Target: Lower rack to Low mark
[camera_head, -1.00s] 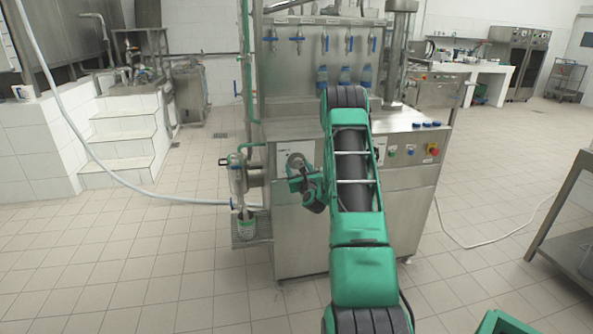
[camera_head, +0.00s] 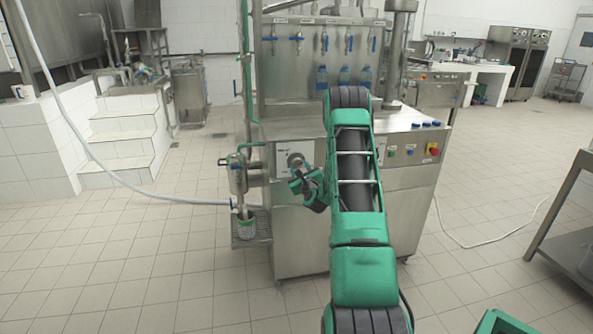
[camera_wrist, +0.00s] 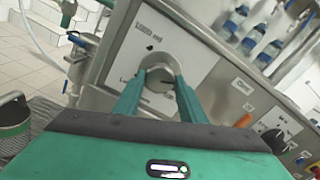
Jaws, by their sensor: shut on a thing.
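A round metal knob (camera_wrist: 158,78) sits on a white label plate (camera_wrist: 136,45) on the steel machine's front panel. The plate's lettering is too blurred to read surely, and so is the knob's setting. My gripper (camera_wrist: 157,92) is shut on the knob, with one green finger on each side of it. In the head view my gripper (camera_head: 303,178) is at the white plate, left of my arm, which hides part of the panel. A small grated rack (camera_head: 262,228) juts from the machine's left side and bears a green-and-grey cup (camera_head: 246,226).
A metal valve unit (camera_head: 238,177) with a green handle stands above the rack. An orange part (camera_wrist: 243,120) and a black knob (camera_wrist: 274,141) lie right of the plate. The tiled floor at left is open.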

